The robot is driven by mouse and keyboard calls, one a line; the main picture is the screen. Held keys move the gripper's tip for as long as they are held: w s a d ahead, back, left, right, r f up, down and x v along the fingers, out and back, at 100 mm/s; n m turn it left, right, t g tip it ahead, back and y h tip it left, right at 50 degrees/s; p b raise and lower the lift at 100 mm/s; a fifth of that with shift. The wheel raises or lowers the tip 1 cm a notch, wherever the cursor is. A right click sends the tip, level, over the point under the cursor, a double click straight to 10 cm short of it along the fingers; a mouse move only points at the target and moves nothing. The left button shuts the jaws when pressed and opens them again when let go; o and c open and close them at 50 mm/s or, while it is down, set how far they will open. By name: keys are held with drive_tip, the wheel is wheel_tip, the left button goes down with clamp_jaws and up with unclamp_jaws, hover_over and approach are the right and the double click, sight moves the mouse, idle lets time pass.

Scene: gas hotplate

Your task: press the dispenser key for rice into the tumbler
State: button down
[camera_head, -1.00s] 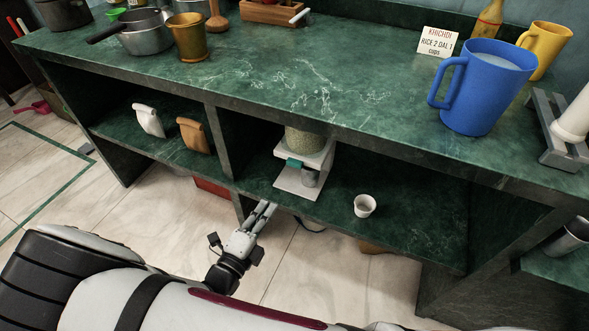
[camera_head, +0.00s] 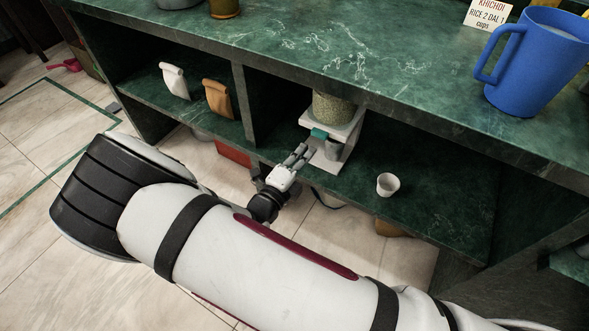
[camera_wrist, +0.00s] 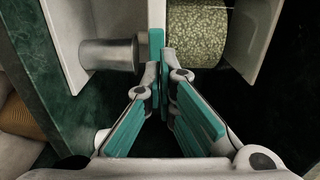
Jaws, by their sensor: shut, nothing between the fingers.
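The dispenser (camera_head: 345,137) is a white stand on the lower shelf with a clear container of pale grain (camera_head: 332,108) on top.
A small white cup (camera_head: 388,184) stands on the shelf to the right. A divider (camera_head: 246,105) is left of the dispenser, with white (camera_head: 174,81) and brown (camera_head: 219,98) bags beyond it. The counter edge (camera_head: 400,122) overhangs the shelf. A blue mug (camera_head: 530,65) stands above.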

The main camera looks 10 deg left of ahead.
sight(319, 135)
drive_tip(key=b+x, duration=0.1)
drive_tip(key=x, duration=0.4)
drive_tip(key=shift+b, duration=0.3)
drive_tip(key=shift+w+d+r+p, duration=0.1)
drive_tip(key=shift+w+d+p, duration=0.15)
drive_tip(key=shift+w+p, duration=0.35)
drive_tip(key=shift+w, duration=0.2)
drive_tip(key=shift+s+p, duration=0.35)
drive_tip(key=shift+p, duration=0.1)
drive_tip(key=p+v, duration=0.3)
drive_tip(key=v, duration=1)
drive_tip(key=shift+s+p, duration=0.2)
drive_tip(key=shift+p, duration=0.1)
